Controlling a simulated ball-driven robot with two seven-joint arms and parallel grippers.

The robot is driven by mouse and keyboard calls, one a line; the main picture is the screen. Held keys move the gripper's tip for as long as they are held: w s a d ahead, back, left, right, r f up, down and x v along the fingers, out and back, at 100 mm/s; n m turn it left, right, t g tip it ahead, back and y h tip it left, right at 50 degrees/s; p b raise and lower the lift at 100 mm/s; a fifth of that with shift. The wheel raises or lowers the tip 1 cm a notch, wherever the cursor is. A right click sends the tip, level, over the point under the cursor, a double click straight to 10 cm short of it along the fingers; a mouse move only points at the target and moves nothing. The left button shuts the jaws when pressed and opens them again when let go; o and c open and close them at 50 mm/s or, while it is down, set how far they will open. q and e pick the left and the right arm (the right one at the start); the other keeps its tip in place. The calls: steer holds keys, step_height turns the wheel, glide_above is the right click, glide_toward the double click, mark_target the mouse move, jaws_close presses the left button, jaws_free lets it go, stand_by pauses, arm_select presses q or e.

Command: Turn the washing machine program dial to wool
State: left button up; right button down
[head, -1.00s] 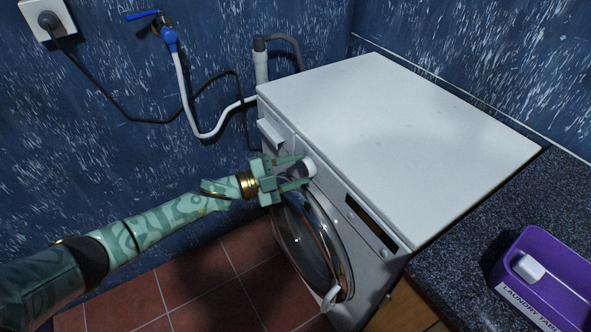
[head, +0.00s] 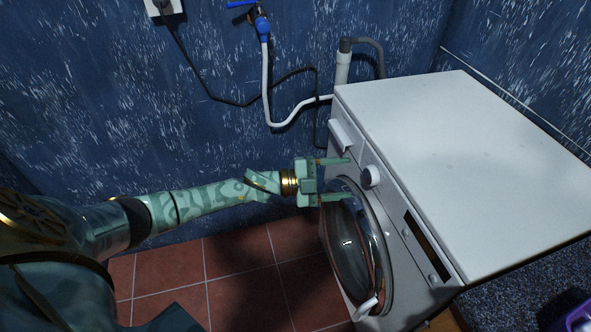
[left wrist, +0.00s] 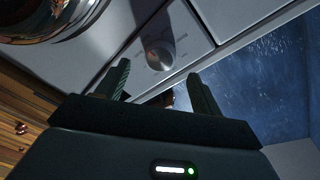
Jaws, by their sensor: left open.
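The white washing machine (head: 455,130) stands against the wall in the head view. Its round white program dial (head: 371,177) is on the front panel, between the drawer and the display. The dial (left wrist: 158,55) looks grey in the left wrist view, with faint marks around it that are too small to read. I cannot tell which program it points at. My left gripper (head: 348,179) is open and empty, its fingertips just left of the dial in the head view, apart from it. In the left wrist view, its two fingers (left wrist: 160,82) show below and either side of the dial. My right gripper is not in view.
The detergent drawer (head: 341,140) is left of the dial, and the display (head: 425,246) right of it. The round door (head: 352,250) is below. A dark countertop (head: 530,290) with a purple box (head: 577,318) is at right. Hoses and a cable run along the blue wall.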

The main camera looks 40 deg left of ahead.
arm_select(q)
steer(key=p+v, duration=0.1)
steer(key=v, duration=1)
steer(key=shift+s+a+p, duration=0.15)
steer(key=shift+s+p, duration=0.05)
steer(key=shift+p, duration=0.1)
